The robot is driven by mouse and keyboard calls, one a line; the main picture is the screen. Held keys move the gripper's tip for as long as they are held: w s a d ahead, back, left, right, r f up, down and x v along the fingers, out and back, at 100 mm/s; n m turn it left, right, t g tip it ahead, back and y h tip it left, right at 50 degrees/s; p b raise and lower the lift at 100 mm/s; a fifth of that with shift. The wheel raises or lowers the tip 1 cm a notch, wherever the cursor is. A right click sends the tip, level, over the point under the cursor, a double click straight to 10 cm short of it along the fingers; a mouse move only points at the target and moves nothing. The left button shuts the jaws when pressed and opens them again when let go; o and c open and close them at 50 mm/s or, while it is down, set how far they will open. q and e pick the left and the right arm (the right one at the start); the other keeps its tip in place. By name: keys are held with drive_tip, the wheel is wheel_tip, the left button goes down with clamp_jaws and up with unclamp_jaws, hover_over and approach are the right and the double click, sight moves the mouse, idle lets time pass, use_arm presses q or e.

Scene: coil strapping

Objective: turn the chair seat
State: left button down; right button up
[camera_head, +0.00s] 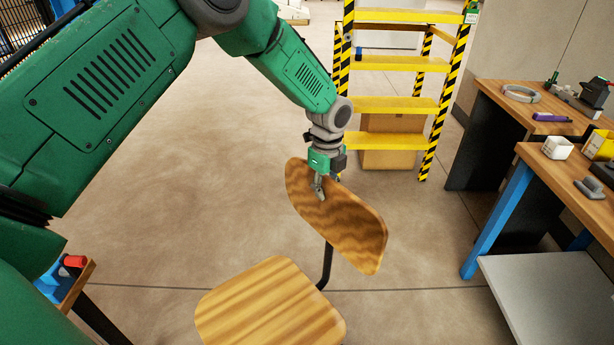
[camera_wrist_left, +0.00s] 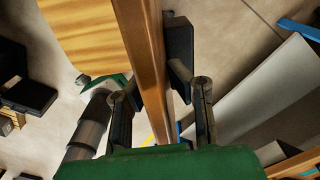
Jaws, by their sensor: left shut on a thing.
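The chair has a light striped wooden seat (camera_head: 270,305) at the bottom middle of the head view and a darker wooden backrest (camera_head: 352,232) above it to the right. A thin dark bar (camera_head: 326,265) joins them. My left gripper (camera_head: 320,188) is shut on the upper edge of the backrest, with one finger showing against its face. In the left wrist view, the backrest (camera_wrist_left: 146,50) runs edge-on between the two fingers (camera_wrist_left: 160,90), and the seat (camera_wrist_left: 85,45) lies beyond at upper left. My right gripper is not seen.
A yellow step ladder (camera_head: 400,105) with striped rails stands behind, with a cardboard box (camera_head: 392,150) by it. Workbenches (camera_head: 560,175) with small items and a grey lower shelf (camera_head: 550,290) line the right. Open floor (camera_head: 200,180) lies left of the chair.

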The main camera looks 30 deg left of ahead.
sight(342, 197)
use_arm(q)
drive_tip(key=d+m, duration=0.1)
drive_tip(key=s+d+m+p, duration=0.1)
drive_tip(key=d, duration=0.1)
drive_tip(key=d+r, duration=0.1)
drive_tip(key=d, duration=0.1)
drive_tip(key=shift+s+d+m+p, duration=0.15)
drive_tip(key=shift+s+m+p, duration=0.1)
drive_tip(key=shift+m+p, duration=0.15)
drive_tip(key=s+d+m+p, duration=0.3)
drive_tip(key=s+d+m, duration=0.1)
drive_tip(key=s+d, duration=0.2)
drive_tip(key=shift+f+m, duration=0.1)
drive_tip(key=shift+m, duration=0.3)
drive_tip(key=shift+s+d+m, duration=0.4)
drive_tip(key=shift+s+m, duration=0.1)
drive_tip(key=shift+s, duration=0.15)
drive_tip(key=shift+f, duration=0.1)
drive_tip(key=c, duration=1.6)
unclamp_jaws()
drive_tip(key=shift+s, duration=0.1)
drive_tip(key=shift+o, duration=0.2)
drive_tip(key=shift+s, duration=0.25)
drive_tip(key=shift+w+d, duration=0.1)
